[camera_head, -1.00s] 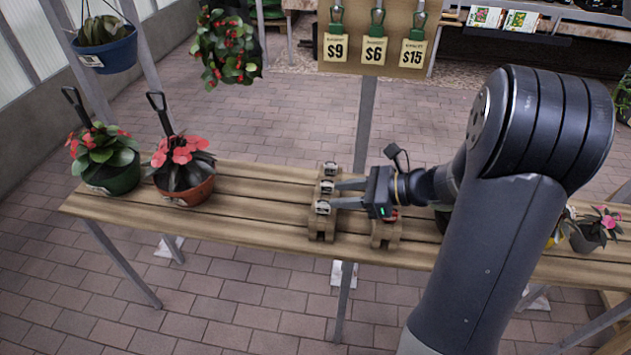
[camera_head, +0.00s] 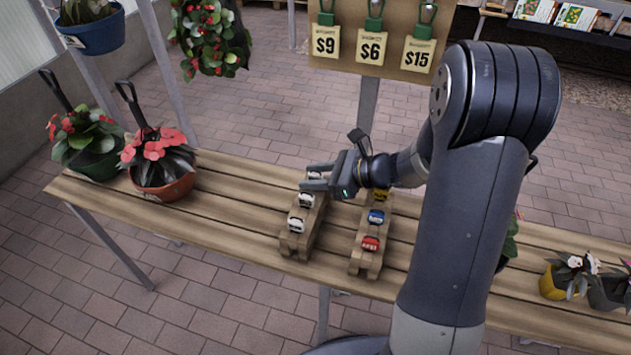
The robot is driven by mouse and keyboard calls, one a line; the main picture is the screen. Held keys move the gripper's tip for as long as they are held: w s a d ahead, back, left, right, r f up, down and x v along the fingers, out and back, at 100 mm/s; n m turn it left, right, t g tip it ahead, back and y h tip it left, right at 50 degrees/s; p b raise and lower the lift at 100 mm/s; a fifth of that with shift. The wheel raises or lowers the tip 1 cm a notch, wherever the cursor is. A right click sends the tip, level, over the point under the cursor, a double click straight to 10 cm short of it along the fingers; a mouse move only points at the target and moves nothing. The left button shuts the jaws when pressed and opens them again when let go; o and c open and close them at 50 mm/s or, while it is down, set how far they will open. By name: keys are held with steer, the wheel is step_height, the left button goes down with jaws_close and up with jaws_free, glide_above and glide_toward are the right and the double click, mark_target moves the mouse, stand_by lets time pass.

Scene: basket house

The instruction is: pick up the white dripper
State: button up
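Small white drippers stand in a row on the left wooden rack. The near white dripper (camera_head: 296,225) and the middle white dripper (camera_head: 305,200) show clearly. A far white dripper (camera_head: 314,175) is partly hidden between the fingers of my gripper (camera_head: 309,177). My gripper points left, over the far end of this rack. Its two fingers are apart, with the far dripper showing in the gap. I cannot tell whether they touch it.
The right wooden rack (camera_head: 360,258) holds a red dripper (camera_head: 370,243), a blue one (camera_head: 376,217) and a yellow one (camera_head: 380,196). Potted plants stand at both ends of the slatted table (camera_head: 240,205). A price board (camera_head: 390,40) rises behind. The table between the left plants and racks is clear.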

steer(key=shift+x, duration=0.85)
steer(key=shift+r, duration=0.1)
jaws_close()
step_height(320, 180, up, 10)
steer(key=shift+p, duration=1.1)
